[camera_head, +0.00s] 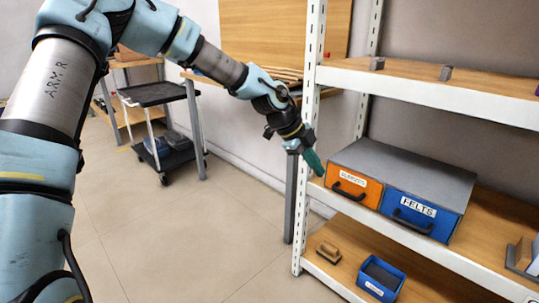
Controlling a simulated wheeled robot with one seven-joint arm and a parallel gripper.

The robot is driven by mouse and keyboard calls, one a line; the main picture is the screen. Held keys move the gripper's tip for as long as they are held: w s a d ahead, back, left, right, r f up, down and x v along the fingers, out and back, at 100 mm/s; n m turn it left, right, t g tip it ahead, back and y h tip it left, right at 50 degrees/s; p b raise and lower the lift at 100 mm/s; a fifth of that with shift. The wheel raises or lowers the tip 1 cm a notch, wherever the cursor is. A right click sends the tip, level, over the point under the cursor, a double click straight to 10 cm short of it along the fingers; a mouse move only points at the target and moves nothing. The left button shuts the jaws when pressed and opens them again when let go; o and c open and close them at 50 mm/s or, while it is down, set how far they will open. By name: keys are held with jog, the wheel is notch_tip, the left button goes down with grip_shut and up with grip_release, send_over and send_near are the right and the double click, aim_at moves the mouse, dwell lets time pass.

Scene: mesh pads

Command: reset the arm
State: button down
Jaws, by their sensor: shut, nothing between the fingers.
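My arm reaches in from the left of the head view and across to the shelf. My gripper (313,162) is at its end, pointing down and right, close to the white shelf post and the left end of the middle shelf. Its teal fingers are shut with nothing visible between them. It hangs in front of and left of the grey cabinet (400,165), apart from its orange drawer (352,186) as far as I can tell.
The white shelf unit (440,97) fills the right side. A blue drawer (417,214) labelled BELTS is closed. A blue bin (382,278) and a wooden block (328,250) sit on the lower shelf. A black cart (155,95) stands at back left. The floor (190,240) is clear.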

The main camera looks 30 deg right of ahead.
jog(key=w+a+f+n+t+y, duration=0.1)
jog(key=w+a+n, duration=0.25)
jog(key=a, duration=0.55)
jog(key=w+a+n+t+y, duration=0.1)
jog(key=w+a+n+y, duration=0.15)
jog(key=a+n, duration=0.4)
jog(key=w+a+f+n+t, duration=0.1)
jog(key=w+a+n, duration=0.2)
jog(key=a, duration=0.7)
jog(key=s+a+r+n+t+y, duration=0.1)
jog(key=s+a+r+n, duration=0.1)
jog(key=a+n, duration=0.85)
jog(key=s+a+r+n+y, duration=0.15)
jog(key=a+n, duration=0.55)
jog(key=a, duration=0.7)
notch_tip(320, 180, up, 21)
jog(key=s+p, duration=0.1)
jog(key=p, duration=1.9)
jog(key=shift+s+a, duration=0.2)
jog(key=shift+a, duration=0.05)
jog(key=shift+f+n, duration=0.1)
jog(key=shift+n, duration=0.15)
